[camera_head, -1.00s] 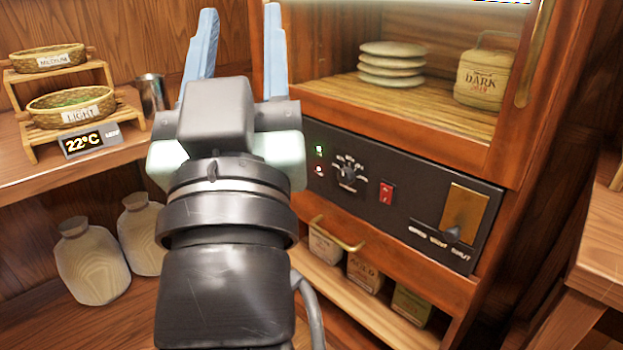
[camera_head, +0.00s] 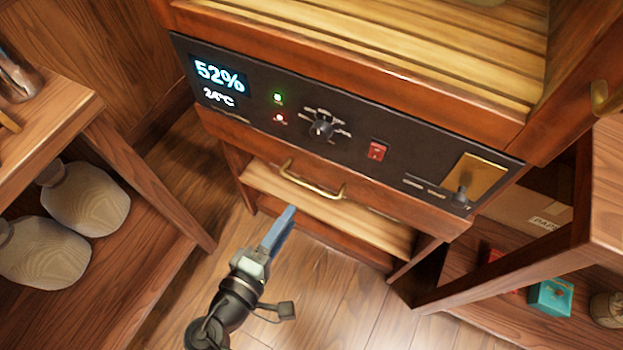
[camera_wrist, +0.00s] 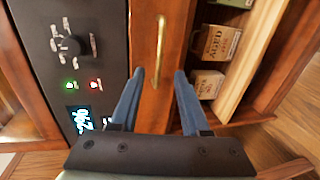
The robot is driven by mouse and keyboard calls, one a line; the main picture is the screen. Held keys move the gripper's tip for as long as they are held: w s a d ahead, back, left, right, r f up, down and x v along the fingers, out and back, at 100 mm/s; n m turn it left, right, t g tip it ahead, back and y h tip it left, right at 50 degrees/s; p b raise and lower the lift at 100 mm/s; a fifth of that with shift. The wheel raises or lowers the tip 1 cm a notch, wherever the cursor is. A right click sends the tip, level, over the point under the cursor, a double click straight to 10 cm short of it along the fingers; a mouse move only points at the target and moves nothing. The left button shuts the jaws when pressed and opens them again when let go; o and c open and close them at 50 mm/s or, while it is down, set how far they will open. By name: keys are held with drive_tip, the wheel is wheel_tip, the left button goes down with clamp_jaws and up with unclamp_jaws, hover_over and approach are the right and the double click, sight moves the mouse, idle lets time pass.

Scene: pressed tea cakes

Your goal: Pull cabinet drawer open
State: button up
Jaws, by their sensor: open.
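The cabinet drawer front (camera_head: 385,202) is a narrow wooden strip below the black control panel and looks shut. Its brass bar handle (camera_head: 312,182) is at the left part of the front in the head view. In the wrist view the handle (camera_wrist: 160,52) runs upright on the drawer front (camera_wrist: 150,108), between the panel and the open shelf. My gripper (camera_head: 291,209) is below and in front of the handle in the head view, its blue fingers nearly overlapping. In the wrist view my gripper (camera_wrist: 159,73) is open and empty, with the handle ahead between its fingertips, apparently apart from them.
The control panel (camera_head: 350,145) has a lit display, knob and red switch. Tins (camera_wrist: 222,42) stand on the shelf below the drawer. A side shelf (camera_head: 130,165) with pale jars is at left, another wooden unit (camera_head: 612,190) at right. Bare floor (camera_head: 340,290) lies in front.

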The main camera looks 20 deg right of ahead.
sight(309, 189)
drive_tip(key=b+x, duration=0.1)
drive_tip(key=x, duration=0.9)
drive_tip(key=shift+w, duration=0.15)
clamp_jaws()
idle(1.0)
